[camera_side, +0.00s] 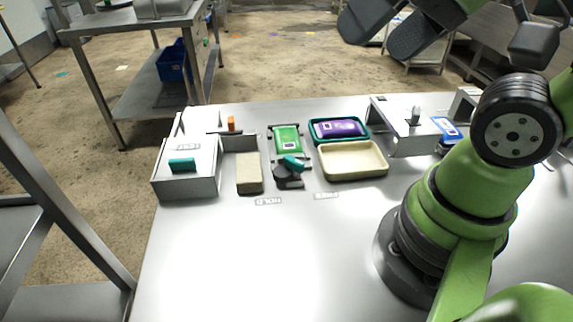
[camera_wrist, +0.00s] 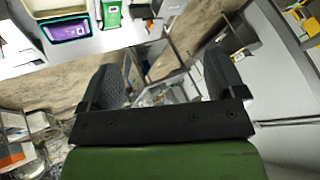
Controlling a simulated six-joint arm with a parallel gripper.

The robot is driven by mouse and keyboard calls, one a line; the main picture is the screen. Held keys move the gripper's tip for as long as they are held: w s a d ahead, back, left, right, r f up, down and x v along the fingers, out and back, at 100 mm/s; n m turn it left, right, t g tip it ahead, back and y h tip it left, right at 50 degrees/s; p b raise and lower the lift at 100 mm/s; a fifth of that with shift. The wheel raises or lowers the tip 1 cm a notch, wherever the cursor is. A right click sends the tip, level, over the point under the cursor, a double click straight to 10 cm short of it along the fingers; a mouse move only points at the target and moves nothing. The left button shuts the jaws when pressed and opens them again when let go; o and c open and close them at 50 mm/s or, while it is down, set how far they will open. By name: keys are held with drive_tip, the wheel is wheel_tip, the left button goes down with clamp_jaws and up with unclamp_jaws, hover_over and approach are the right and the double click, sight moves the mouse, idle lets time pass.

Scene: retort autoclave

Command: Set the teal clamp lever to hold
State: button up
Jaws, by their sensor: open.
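The teal clamp lever (camera_side: 292,163) sits on a dark clamp base (camera_side: 288,180) at the front end of a frame holding a green pouch (camera_side: 287,138). The lever handle is tilted and slants toward the right, the side of the FREE label (camera_side: 326,195). The HOLD label (camera_side: 268,201) lies on the table to the front left. My gripper (camera_side: 388,32) is high at the upper right in the side view, open, empty and far from the lever. In the wrist view its two fingers (camera_wrist: 165,82) are spread wide. The lever is not clear there.
A beige block (camera_side: 249,177) and a white box with a teal handle (camera_side: 190,183) stand left of the clamp. A cream tray (camera_side: 352,174) and a teal tray with a purple pouch (camera_side: 338,128) are to its right.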

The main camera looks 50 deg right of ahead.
idle(0.3)
drive_tip(key=shift+w, duration=0.25)
drive_tip(key=c, duration=0.7)
drive_tip(key=w+f+g, duration=0.1)
drive_tip(key=w, duration=0.1)
drive_tip(key=w+d+f+n+g, duration=0.1)
drive_tip(key=w+f, duration=0.1)
drive_tip(key=w, duration=0.1)
drive_tip(key=w+d+f+g+h, duration=0.1)
drive_tip(key=w+f, duration=0.1)
drive_tip(key=w, duration=0.1)
drive_tip(key=shift+w+d+f+n+g, duration=0.1)
drive_tip(key=shift+w+f+n+g, duration=0.1)
drive_tip(key=shift+w+n+g, duration=0.1)
drive_tip(key=shift+c, duration=1)
drive_tip(key=n+g+h, duration=0.1)
drive_tip(key=n+g, duration=0.1)
drive_tip(key=g, duration=0.2)
hover_over(294, 160)
wheel_tip(294, 160, down, 12)
wheel_tip(294, 160, down, 10)
drive_tip(key=shift+f, duration=0.1)
clamp_jaws()
